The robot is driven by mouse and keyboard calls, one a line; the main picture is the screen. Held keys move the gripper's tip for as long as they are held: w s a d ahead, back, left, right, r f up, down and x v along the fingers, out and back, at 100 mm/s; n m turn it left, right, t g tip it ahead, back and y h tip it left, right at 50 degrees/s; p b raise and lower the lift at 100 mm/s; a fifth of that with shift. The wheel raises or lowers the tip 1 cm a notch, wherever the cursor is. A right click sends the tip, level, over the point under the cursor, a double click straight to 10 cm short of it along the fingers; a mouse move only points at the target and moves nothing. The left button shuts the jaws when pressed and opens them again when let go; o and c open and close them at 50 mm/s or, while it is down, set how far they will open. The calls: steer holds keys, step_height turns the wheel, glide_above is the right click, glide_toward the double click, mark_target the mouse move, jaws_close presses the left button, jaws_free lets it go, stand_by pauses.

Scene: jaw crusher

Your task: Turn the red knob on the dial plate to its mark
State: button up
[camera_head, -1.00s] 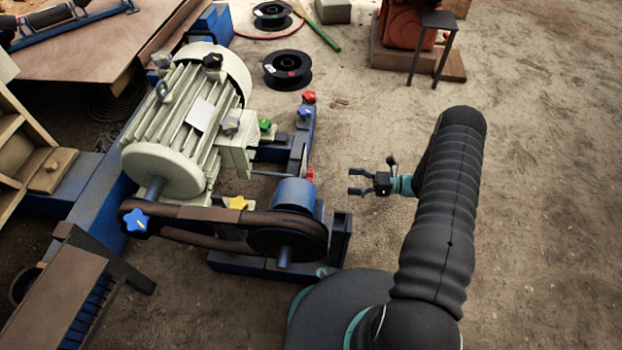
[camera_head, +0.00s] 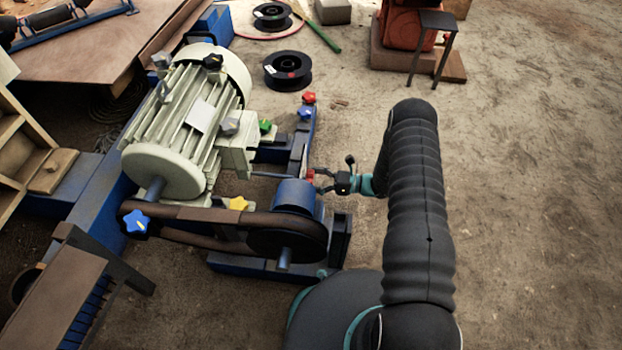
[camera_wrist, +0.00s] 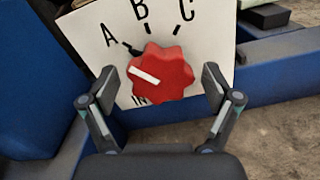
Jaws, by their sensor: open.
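The red knob (camera_wrist: 161,75) sits on a white dial plate (camera_wrist: 88,30) in the wrist view. The plate carries the letters A, B and C with short dark tick marks, and part of a word, "IN", shows at the lower left. The knob's white pointer line lies toward the left, slightly up, below the A tick. My gripper (camera_wrist: 164,85) is open, with one finger on each side of the knob. I cannot tell whether the fingers touch it. In the head view my gripper (camera_head: 321,182) is at the small red knob (camera_head: 310,176), coming from the right.
A blue frame bar (camera_wrist: 275,75) runs behind the plate. In the head view, the pale motor (camera_head: 180,120), the blue belt pulley housing (camera_head: 296,196) and several coloured star knobs, such as the yellow one (camera_head: 238,203), are to the left.

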steer(key=shift+a, duration=0.45)
steer(key=c, duration=1.1)
steer(key=shift+c, duration=0.2)
